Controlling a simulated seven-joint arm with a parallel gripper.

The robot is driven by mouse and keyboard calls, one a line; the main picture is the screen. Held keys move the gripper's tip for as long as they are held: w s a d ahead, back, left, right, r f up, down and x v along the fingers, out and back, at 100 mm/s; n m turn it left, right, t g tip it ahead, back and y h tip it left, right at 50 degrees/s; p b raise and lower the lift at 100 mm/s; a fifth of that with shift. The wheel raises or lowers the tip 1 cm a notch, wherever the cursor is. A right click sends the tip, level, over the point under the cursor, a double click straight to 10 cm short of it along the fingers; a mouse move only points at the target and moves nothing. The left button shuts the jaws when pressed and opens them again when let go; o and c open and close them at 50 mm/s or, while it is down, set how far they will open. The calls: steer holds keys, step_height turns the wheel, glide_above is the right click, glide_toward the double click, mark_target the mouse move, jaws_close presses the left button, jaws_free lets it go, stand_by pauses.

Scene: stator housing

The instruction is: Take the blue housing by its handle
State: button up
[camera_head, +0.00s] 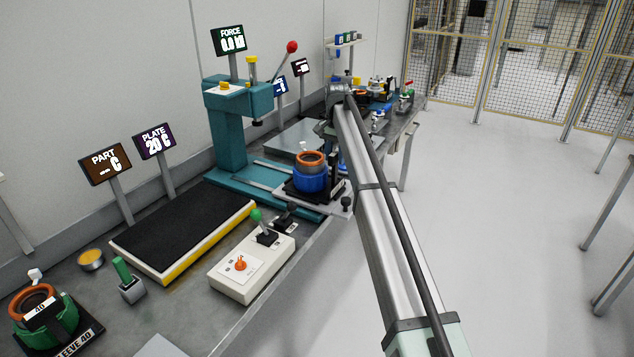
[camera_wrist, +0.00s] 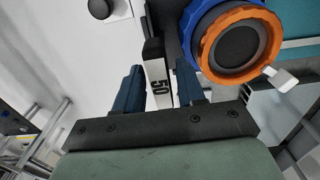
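The blue housing (camera_head: 311,178) stands upright with an orange ring on top, on a dark base at the front of the teal press. Its dark upright handle (camera_head: 335,167) is on its right side in the head view. In the wrist view the housing (camera_wrist: 190,22) is at the upper right, and the handle's white face marked 50 (camera_wrist: 158,82) lies between the two blue fingers. My gripper (camera_wrist: 159,68) is open, with one finger on each side of the handle and a narrow gap on the right. In the head view the fingers are not clear.
The teal press (camera_head: 228,130) with its red-knobbed lever stands behind the housing. A control box (camera_head: 252,268), a black plate (camera_head: 182,232) and a green housing (camera_head: 52,328) lie towards the front left. The floor right of the bench is clear.

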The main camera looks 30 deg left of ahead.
jaws_close()
stand_by(1.1)
